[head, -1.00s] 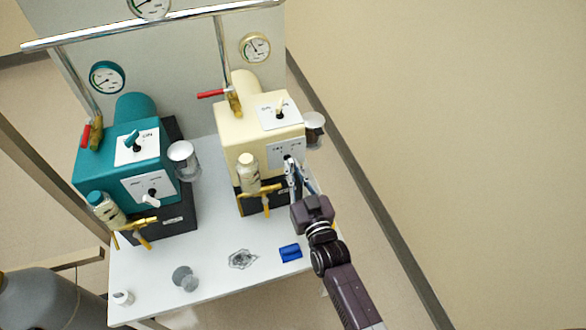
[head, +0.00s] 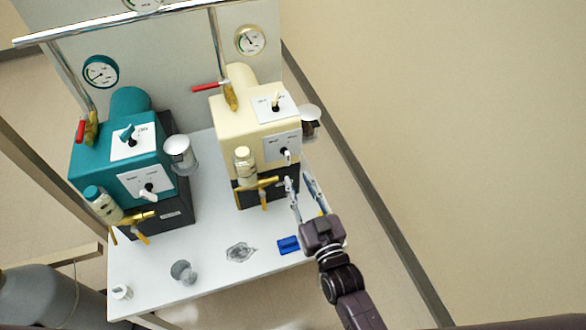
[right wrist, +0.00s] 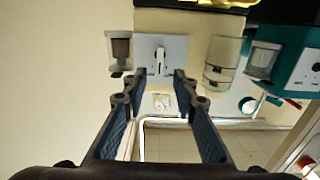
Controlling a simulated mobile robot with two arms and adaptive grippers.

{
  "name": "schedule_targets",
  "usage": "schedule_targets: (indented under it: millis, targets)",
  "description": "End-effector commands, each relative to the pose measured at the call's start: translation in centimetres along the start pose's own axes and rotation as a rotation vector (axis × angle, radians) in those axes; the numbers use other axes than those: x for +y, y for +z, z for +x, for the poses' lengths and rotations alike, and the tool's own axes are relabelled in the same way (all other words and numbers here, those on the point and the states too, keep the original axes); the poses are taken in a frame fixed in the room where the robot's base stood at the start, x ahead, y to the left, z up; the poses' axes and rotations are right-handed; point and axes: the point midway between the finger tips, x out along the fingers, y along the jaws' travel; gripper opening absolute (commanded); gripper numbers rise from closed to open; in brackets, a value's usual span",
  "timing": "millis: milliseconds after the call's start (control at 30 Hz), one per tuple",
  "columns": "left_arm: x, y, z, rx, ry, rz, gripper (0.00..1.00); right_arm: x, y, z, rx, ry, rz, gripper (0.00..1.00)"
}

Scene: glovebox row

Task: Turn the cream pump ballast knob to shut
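The cream pump (head: 238,128) stands on the right of the white bench. Its ballast knob (head: 287,154) is a small white-tipped handle on the pale plate (head: 275,146) on the pump's front face. In the right wrist view the knob (right wrist: 160,61) stands upright in the picture, in line between my fingertips. The plate's lettering is too small to read. My right gripper (head: 299,183) is open and empty, in front of and below the plate, apart from the knob. In the right wrist view its two fingers (right wrist: 160,78) are spread. My left gripper is not in view.
A teal pump (head: 95,160) stands to the left. A cream bottle (head: 244,166) and brass valve (head: 262,187) sit left of the knob; a clear cup (head: 310,120) hangs at right. A blue block (head: 288,244) lies on the bench (head: 215,262) near its front edge.

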Motion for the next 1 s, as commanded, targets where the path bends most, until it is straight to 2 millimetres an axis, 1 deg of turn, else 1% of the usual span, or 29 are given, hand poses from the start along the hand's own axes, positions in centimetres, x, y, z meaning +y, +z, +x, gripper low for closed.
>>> schedule_targets:
  millis: [33,100,200,300,433,900,967,1000]
  targets:
    - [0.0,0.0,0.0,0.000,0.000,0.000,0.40,0.0,0.1,-1.1,-0.003,0.000,-0.001,0.26]
    - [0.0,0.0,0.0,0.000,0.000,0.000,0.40,0.0,0.1,-2.2,-0.002,0.000,0.000,0.26]
    - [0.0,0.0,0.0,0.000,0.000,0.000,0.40,0.0,0.1,-3.4,-0.001,0.000,-0.001,0.26]
    - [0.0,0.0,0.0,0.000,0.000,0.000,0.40,0.0,0.0,-4.0,0.000,0.000,-0.001,0.26]
    - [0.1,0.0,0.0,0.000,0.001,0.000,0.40,0.0,0.0,-4.4,0.000,0.000,0.000,0.26]
    - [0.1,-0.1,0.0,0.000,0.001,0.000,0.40,0.0,0.0,-4.3,0.000,0.001,0.000,0.26]
    - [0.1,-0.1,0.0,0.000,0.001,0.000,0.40,0.0,0.4,-4.4,-0.007,0.000,-0.001,0.26]
    - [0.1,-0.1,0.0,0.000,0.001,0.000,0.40,0.1,1.0,-4.4,-0.021,-0.001,-0.001,0.26]
